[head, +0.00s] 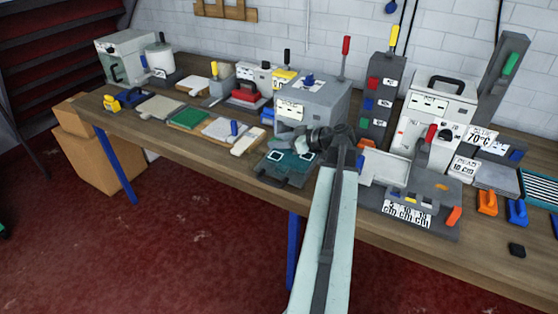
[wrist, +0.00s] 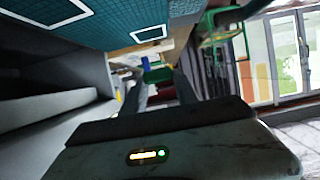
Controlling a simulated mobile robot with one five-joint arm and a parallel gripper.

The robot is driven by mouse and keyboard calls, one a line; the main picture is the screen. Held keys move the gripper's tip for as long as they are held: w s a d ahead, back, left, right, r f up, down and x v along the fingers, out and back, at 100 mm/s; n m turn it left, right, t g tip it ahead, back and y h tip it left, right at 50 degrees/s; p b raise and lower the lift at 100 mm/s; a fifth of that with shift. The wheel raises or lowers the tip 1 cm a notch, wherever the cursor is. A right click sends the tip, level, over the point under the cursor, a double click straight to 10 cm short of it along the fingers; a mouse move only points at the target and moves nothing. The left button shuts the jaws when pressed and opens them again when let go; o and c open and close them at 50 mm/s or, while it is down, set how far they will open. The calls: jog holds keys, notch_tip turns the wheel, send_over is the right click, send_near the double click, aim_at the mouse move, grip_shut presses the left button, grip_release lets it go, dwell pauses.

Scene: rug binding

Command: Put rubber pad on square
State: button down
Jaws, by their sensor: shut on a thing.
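The teal mat (head: 288,168) on the bench, in front of the grey press, carries two white-outlined squares, a left one (head: 274,155) and a right one partly behind my gripper. In the wrist view the mat (wrist: 120,28) fills the top, with a square outline (wrist: 149,34) near its edge. My gripper (head: 310,142) is over the mat's right part, close to the press. In the wrist view its fingers (wrist: 162,90) are close together, shut on a small dark thing, likely the rubber pad; its outline is hard to make out. Whether it touches the mat is unclear.
The grey press (head: 318,103) stands right behind the mat. A grey fixture with a white plate (head: 384,167) is close on the right. Boards and tools crowd the left bench.

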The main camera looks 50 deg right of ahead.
aim_at(279, 152)
notch_tip(279, 152, down, 5)
jog(key=b, duration=0.3)
jog(key=shift+s+b, duration=0.1)
jog(key=shift+b, duration=0.3)
jog(key=shift+r, duration=0.15)
jog(key=c, duration=0.9)
grip_release()
jog(key=shift+c, duration=0.2)
jog(key=shift+r+p, duration=0.1)
jog(key=shift+p, duration=0.2)
jog(key=p+v, duration=0.4)
jog(key=v, duration=0.7)
jog(key=shift+s+d, duration=0.1)
jog(key=shift+s, duration=0.35)
